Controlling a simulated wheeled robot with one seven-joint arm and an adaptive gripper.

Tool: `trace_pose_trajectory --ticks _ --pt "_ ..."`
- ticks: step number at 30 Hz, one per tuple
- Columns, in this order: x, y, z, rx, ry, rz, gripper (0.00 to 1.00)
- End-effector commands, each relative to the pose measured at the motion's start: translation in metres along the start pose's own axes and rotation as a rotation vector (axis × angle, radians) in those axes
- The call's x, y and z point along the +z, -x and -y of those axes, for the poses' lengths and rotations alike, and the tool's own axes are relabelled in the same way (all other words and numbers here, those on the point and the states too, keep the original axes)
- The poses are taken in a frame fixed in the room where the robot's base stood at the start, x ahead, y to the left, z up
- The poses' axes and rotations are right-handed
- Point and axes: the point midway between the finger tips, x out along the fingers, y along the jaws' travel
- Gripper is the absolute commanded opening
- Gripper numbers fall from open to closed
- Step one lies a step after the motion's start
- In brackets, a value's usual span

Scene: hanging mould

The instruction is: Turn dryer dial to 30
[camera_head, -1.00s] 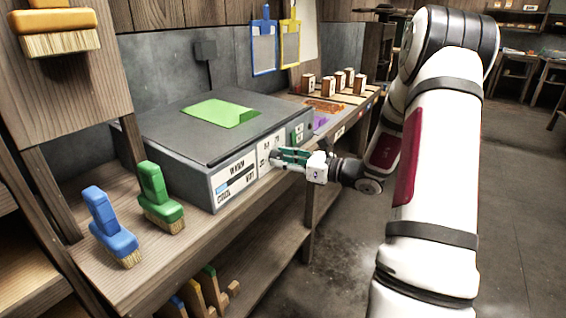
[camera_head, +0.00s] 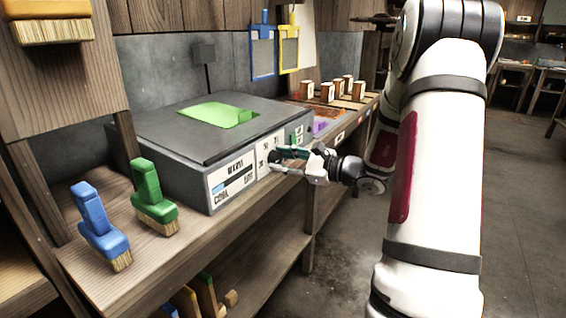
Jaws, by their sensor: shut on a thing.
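The dryer (camera_head: 165,140) is a low grey box on the workbench, with a green patch on its top. Its front carries a white label panel (camera_head: 233,180) with a blue bar and a smaller white dial panel behind it. The dark dial (camera_head: 274,156) on that smaller panel is mostly covered by my gripper (camera_head: 278,162). My gripper reaches in from the right, level with the dial, its fingers shut on it. The dial's pointer is hidden, and the marks around it are too small to read.
A blue brush (camera_head: 98,225) and a green brush (camera_head: 152,195) stand on the bench (camera_head: 110,280) to the left. Several small wooden blocks (camera_head: 327,92) stand behind, on the right. Blue (camera_head: 263,52) and yellow frames hang on the wall. Open floor lies right.

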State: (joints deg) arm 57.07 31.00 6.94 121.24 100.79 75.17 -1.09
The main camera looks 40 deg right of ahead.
Motion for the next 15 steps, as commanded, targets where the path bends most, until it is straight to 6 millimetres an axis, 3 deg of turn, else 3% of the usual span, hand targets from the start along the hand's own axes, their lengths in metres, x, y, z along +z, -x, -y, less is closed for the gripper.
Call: trace_pose_trajectory --ticks 8,9,11,15 --pt "-0.0003 0.0 -0.0001 0.001 0.002 -0.001 0.06" --pt "-0.0002 0.0 -0.0001 0.001 0.002 -0.001 0.38" --pt "-0.0002 0.0 -0.0001 0.001 0.002 -0.001 0.51" --pt "-0.0001 0.0 0.0 0.0 0.001 0.0 0.54"
